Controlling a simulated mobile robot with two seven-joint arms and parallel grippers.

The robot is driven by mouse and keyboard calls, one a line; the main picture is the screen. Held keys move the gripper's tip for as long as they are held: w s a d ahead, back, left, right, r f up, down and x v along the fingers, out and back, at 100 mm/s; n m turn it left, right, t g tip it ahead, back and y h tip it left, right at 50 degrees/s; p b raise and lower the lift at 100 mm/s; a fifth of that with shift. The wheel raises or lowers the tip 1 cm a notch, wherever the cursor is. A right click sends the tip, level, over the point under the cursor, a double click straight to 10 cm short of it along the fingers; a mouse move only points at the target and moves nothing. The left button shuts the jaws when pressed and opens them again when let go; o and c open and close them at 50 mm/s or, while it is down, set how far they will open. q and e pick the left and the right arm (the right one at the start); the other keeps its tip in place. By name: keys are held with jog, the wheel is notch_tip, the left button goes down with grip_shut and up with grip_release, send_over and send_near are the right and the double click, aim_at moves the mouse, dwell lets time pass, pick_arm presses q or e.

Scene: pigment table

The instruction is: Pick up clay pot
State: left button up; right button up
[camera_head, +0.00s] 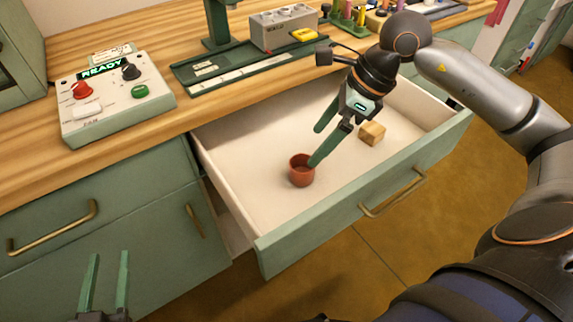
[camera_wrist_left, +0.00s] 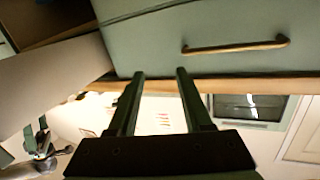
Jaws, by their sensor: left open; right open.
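A small reddish-brown clay pot (camera_head: 301,172) stands upright in the open drawer (camera_head: 250,190). My right gripper (camera_head: 318,145) reaches down into the drawer from above, its green fingers apart. One fingertip is at the pot's right rim, and I cannot tell whether it is inside or behind the rim. The other finger is further back to the left, above the drawer. My left gripper (camera_head: 107,270) is open and empty at the lower left, in front of the cabinet. It also shows open in the left wrist view (camera_wrist_left: 160,75), where no pot is seen.
A small tan wooden block (camera_head: 372,133) lies in the drawer right of the pot. The drawer's walls and green front (camera_head: 365,195) surround them. A control box (camera_head: 115,97) reading READY and a green stand (camera_head: 245,65) are on the wooden counter. The drawer floor is otherwise mostly clear.

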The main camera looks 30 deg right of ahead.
jog(key=w+d+f+h, duration=0.1)
jog(key=d, duration=0.1)
jog(key=b, duration=0.1)
send_near(302, 163)
jog(key=s+a, duration=0.1)
jog(key=s+a+f, duration=0.1)
jog(key=a, duration=0.1)
jog(key=shift+f, duration=0.1)
jog(key=x, duration=0.2)
jog(key=b+x, duration=0.1)
jog(key=x, duration=0.3)
jog(key=shift+w+d+b, duration=0.2)
jog(key=shift+w+b, duration=0.1)
jog(key=shift+w, duration=0.05)
pick_arm(q)
notch_tip(302, 163, up, 14)
jog(key=s+d+m+t+h, duration=0.1)
jog(key=s+m+t+h, duration=0.1)
jog(key=m+t+h, duration=0.2)
jog(key=shift+s+d+r+t+h, duration=0.2)
jog(key=shift+s+t+h, duration=0.1)
jog(key=shift+t+h, duration=0.35)
pick_arm(e)
jog(key=shift+c, duration=0.2)
jog(key=c, duration=1.4)
jog(key=shift+c, duration=0.3)
jog(key=shift+r, duration=0.25)
